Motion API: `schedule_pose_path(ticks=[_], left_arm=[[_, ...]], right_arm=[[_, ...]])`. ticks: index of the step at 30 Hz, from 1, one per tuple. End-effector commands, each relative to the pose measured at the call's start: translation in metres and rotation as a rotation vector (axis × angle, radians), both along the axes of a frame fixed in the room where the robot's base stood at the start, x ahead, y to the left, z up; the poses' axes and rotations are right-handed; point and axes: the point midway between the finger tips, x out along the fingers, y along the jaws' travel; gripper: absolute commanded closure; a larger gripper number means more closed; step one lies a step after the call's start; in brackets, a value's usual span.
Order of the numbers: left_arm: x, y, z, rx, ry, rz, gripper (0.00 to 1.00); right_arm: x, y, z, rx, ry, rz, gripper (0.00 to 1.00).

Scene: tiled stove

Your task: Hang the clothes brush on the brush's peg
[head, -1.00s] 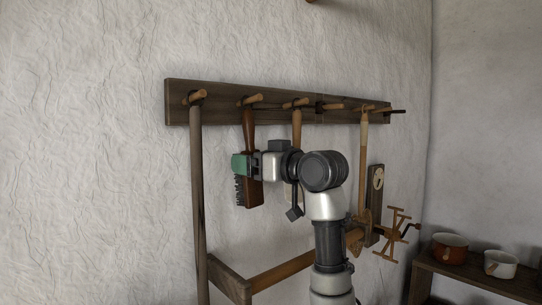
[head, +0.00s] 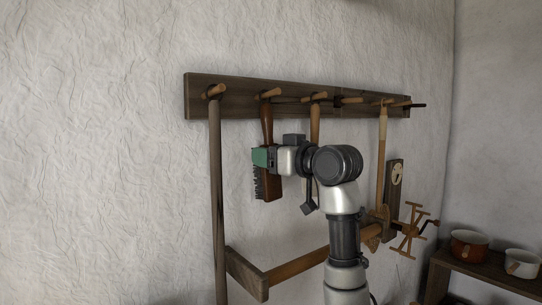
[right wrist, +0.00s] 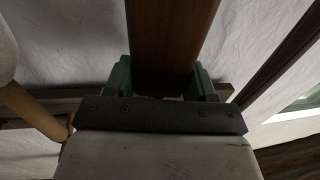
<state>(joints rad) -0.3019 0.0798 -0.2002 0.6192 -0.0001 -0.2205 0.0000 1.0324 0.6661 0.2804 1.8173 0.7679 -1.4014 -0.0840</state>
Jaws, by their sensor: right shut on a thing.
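The clothes brush (head: 268,186) has a reddish-brown wooden body and handle and dark bristles facing left. It stands upright against the wall, handle up. The handle's top meets the second peg from the left (head: 270,93) on the dark rack (head: 233,108); whether a loop is over the peg is too small to tell. My right gripper (head: 262,157), with green fingers, is shut on the brush where handle meets body. The right wrist view shows the brown wood (right wrist: 168,35) between the green fingers (right wrist: 160,80). My left gripper is not in view.
A long wooden tool (head: 215,180) hangs left of the brush. A wooden-handled thing (head: 315,125) hangs just right, partly behind my arm. A long-handled tool (head: 382,150) hangs farther right. Pots (head: 468,244) stand on a shelf at lower right.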

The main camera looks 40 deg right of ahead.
Motion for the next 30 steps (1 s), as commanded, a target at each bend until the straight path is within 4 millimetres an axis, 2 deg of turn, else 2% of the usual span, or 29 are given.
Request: schedule_pose_path(ticks=[6, 7, 12, 23, 26, 30], left_arm=[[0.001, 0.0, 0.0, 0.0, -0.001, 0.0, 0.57], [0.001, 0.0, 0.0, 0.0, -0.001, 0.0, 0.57], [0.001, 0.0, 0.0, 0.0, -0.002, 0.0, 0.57], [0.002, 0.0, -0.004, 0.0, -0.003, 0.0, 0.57], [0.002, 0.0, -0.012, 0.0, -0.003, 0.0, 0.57], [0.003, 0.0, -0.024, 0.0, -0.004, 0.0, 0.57]], right_arm=[[0.0, 0.0, 0.0, 0.0, 0.0, 0.0, 0.72], [0.0, 0.0, 0.0, 0.0, 0.0, 0.0, 0.4], [0.0, 0.0, 0.0, 0.0, 0.0, 0.0, 0.15], [-0.006, -0.001, -0.001, -0.001, -0.001, -0.001, 0.15], [-0.021, -0.002, -0.002, -0.003, -0.003, -0.004, 0.15], [-0.049, -0.003, -0.004, -0.004, -0.004, -0.004, 0.15]])
